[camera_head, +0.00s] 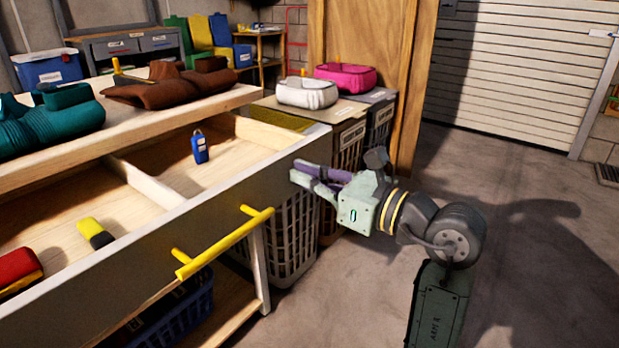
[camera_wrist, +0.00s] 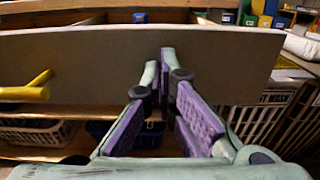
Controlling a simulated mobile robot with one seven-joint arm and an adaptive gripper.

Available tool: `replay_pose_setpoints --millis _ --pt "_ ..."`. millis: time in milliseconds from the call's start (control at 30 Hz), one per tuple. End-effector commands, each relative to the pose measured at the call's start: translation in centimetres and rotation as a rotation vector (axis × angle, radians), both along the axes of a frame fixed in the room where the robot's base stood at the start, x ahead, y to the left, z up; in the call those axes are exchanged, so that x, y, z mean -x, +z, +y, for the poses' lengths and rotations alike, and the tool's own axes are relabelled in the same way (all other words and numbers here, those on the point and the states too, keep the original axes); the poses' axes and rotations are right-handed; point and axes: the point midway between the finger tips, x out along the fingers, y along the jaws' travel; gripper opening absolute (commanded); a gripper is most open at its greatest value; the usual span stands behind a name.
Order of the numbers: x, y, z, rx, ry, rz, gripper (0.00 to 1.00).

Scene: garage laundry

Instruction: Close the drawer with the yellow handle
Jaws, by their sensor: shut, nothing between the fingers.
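The drawer (camera_head: 150,250) stands pulled out from under the workbench top, with its inside showing. Its yellow bar handle (camera_head: 228,244) runs along the grey front; part of the handle shows at the left in the wrist view (camera_wrist: 28,92). My gripper (camera_head: 297,172) is shut and empty, at the right end of the drawer front, to the right of the handle. In the wrist view my fingertips (camera_wrist: 160,62) point at the grey drawer front (camera_wrist: 90,60). They look very near it; I cannot tell if they touch.
The drawer holds a blue item (camera_head: 199,147), a yellow-and-black item (camera_head: 95,233) and a red item (camera_head: 18,270). A white basket (camera_head: 293,235) and a blue crate (camera_head: 178,310) are below. Hampers with white (camera_head: 307,93) and pink (camera_head: 345,76) bins stand behind. Open floor (camera_head: 540,200) lies right.

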Motion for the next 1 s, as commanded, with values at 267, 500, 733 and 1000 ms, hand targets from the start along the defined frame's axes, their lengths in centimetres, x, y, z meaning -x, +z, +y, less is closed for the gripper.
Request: replay_pose_setpoints --millis 267,500,733,1000 --pt "-2.7 0.1 3.9 0.002 0.006 0.001 0.00" --pt "-6.5 0.2 9.2 0.002 0.006 0.002 0.00" --pt "-10.2 0.3 14.3 0.002 0.005 0.001 0.00" --pt "-13.6 0.2 18.9 0.002 0.004 0.001 0.00"
